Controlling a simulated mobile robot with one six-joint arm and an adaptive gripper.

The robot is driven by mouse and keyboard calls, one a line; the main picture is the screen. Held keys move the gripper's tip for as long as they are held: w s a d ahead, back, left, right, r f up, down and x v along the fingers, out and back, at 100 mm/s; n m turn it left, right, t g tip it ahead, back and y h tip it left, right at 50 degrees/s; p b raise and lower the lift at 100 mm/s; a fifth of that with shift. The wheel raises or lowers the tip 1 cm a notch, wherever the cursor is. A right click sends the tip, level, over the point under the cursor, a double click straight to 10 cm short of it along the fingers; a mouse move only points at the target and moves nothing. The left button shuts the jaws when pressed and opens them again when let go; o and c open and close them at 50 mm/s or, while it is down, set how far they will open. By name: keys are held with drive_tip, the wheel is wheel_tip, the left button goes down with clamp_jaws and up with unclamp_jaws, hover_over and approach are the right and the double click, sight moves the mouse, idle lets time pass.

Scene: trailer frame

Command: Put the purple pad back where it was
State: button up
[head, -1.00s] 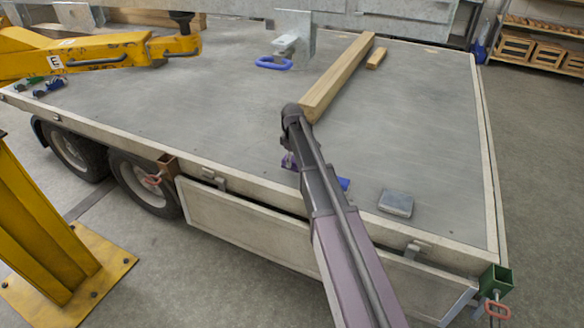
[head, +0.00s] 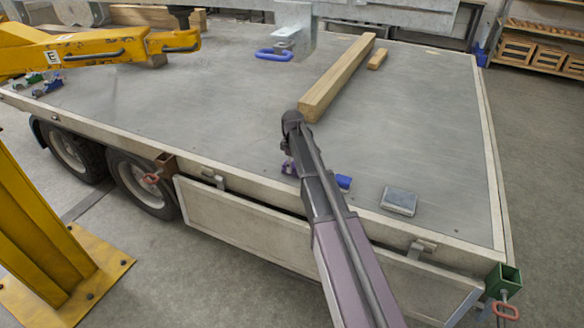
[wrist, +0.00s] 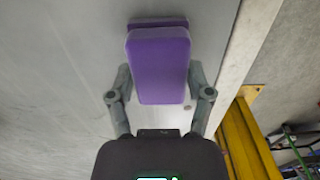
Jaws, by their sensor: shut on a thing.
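The purple pad (wrist: 160,66) is a rounded rectangular block held between the two grey fingers of my gripper (wrist: 161,80) in the wrist view. A darker purple strip shows just beyond its far end; I cannot tell whether it is part of the pad or a second one. In the head view my gripper (head: 288,167) is mostly hidden behind my own arm, above the near edge of the trailer deck (head: 235,115). A little purple shows there. I cannot tell whether the pad touches the deck.
A blue object (head: 343,182) lies just right of my arm, partly hidden. A grey block (head: 399,201) lies farther right. A long wooden beam (head: 337,78) and a blue ring (head: 276,54) are behind. A yellow beam (head: 90,50) reaches over the deck from the left.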

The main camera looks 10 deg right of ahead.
sight(293, 164)
drive_tip(key=o, duration=1)
drive_tip(key=shift+r, duration=0.1)
wheel_tip(293, 164, up, 12)
drive_tip(key=p, duration=1.2)
idle(0.6)
drive_tip(key=s+m, duration=1)
drive_tip(key=s, duration=1.9)
drive_tip(key=shift+s+a+m, duration=0.15)
drive_tip(key=shift+s+m, duration=0.05)
drive_tip(key=shift+m, duration=0.2)
